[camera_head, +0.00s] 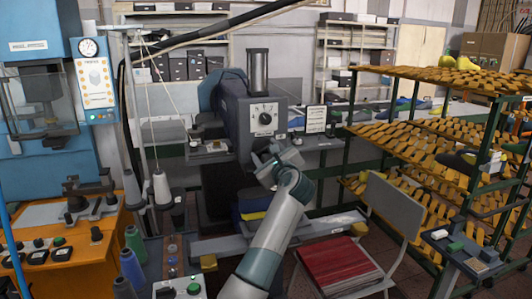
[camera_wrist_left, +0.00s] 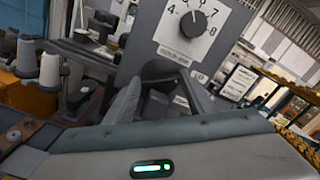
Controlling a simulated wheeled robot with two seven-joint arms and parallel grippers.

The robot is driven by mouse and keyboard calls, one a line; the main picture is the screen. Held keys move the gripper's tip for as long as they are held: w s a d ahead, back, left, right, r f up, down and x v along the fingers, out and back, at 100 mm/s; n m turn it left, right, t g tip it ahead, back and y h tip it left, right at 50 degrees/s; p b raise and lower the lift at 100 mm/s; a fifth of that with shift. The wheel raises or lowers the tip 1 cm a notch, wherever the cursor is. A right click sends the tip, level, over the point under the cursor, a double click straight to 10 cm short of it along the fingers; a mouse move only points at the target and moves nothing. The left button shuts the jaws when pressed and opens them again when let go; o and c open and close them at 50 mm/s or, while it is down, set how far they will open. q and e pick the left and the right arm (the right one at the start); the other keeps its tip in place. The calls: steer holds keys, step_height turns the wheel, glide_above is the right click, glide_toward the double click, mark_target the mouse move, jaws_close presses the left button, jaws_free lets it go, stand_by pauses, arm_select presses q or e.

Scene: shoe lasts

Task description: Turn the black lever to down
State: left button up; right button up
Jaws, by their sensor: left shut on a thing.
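The grey machine (camera_head: 235,115) stands in the middle of the head view. Its pale front plate has a round black dial knob (camera_head: 265,118). In the left wrist view the dial knob (camera_wrist_left: 193,22) sits above the fingers, with the figures 4, 6, 7 and 8 around it. My left gripper (camera_head: 272,158) is just below this plate, at the machine's front. In the left wrist view its two fingers (camera_wrist_left: 160,82) close in on a dark part below the plate, the black lever (camera_wrist_left: 158,69), mostly hidden between them. My right gripper is not in view.
An orange bench (camera_head: 85,262) with a blue press is at the left. Thread cones (camera_head: 162,188) stand left of the machine. A chair with a red seat (camera_head: 335,265) is at the front right. A green rack (camera_head: 430,130) of shoe lasts fills the right.

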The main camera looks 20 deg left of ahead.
arm_select(q)
steer(key=shift+d+m, duration=0.1)
steer(key=shift+m, duration=1)
steer(key=m+p, duration=0.1)
steer(key=m, duration=0.1)
steer(key=shift+r+m, duration=0.15)
steer(key=shift+m, duration=0.15)
steer(key=m+p, duration=0.5)
steer(key=shift+w+d+m, duration=0.1)
steer(key=shift+w+m, duration=0.05)
steer(key=shift+m, duration=0.15)
steer(key=shift+m+p, duration=1)
steer(key=shift+p, duration=0.15)
steer(key=shift+m+p, duration=0.5)
steer(key=shift+m, duration=0.1)
steer(key=shift+f, duration=0.2)
